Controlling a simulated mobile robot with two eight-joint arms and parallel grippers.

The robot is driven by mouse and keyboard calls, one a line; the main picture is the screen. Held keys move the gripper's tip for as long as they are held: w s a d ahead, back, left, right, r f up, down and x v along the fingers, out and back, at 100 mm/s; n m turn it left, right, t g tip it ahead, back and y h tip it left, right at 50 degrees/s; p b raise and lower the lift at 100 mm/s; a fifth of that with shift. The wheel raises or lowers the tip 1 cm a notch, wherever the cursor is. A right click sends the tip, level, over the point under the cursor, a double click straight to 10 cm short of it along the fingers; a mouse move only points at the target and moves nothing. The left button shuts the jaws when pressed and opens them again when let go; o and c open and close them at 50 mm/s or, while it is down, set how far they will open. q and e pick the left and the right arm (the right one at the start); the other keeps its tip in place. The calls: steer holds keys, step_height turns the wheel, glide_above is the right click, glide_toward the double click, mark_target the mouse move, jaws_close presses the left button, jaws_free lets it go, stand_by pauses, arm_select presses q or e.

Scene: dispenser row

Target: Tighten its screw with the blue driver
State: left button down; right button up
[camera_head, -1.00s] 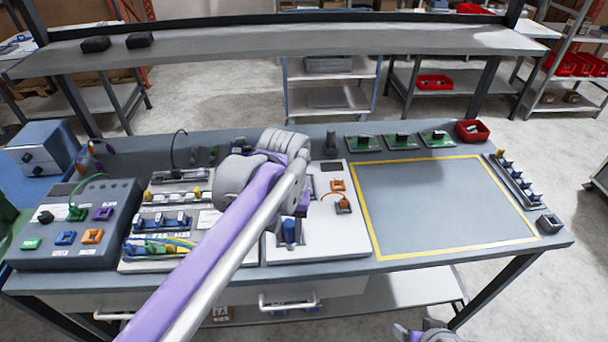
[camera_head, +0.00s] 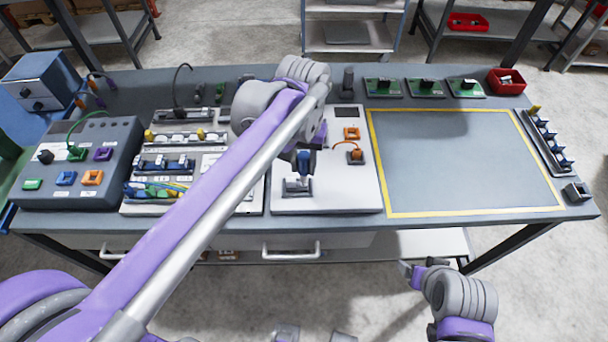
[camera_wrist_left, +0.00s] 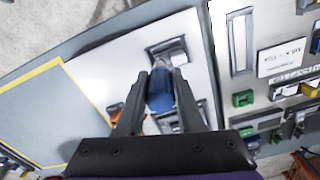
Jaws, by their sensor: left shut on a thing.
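The blue driver (camera_head: 305,160) is upright over the white panel (camera_head: 340,195), with its tip toward a grey holder (camera_head: 296,190). In the left wrist view the blue driver (camera_wrist_left: 160,92) sits between the two fingers. My left gripper (camera_head: 304,146) is shut on its handle. I cannot tell whether the driver's tip still touches the holder. I cannot make out any screw. Three green boards (camera_head: 383,86) with black parts stand in a row at the back. My right gripper (camera_head: 411,270) is in front of the bench, away from the driver, and its opening is unclear.
A yellow-bordered area (camera_head: 460,160) of the bench is clear. A red bin (camera_head: 506,80) stands at the back right, and a rack with blue parts (camera_head: 548,142) is at the right edge. A grey control box (camera_head: 85,165) is at the left. My left arm hides part of the middle.

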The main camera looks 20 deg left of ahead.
arm_select(q)
steer(key=n, duration=0.5)
steer(key=shift+w+d+r, duration=0.1)
steer(key=n, duration=0.6)
steer(key=shift+d+n+p, duration=0.15)
steer(key=shift+n+p, duration=0.25)
steer(key=n, duration=0.6)
steer(key=shift+w+n, duration=0.2)
steer(key=shift+n, duration=0.2)
steer(key=n, duration=0.5)
steer(key=shift+w, duration=0.1)
steer(key=shift+f, duration=0.5)
steer(key=shift+f, duration=0.45)
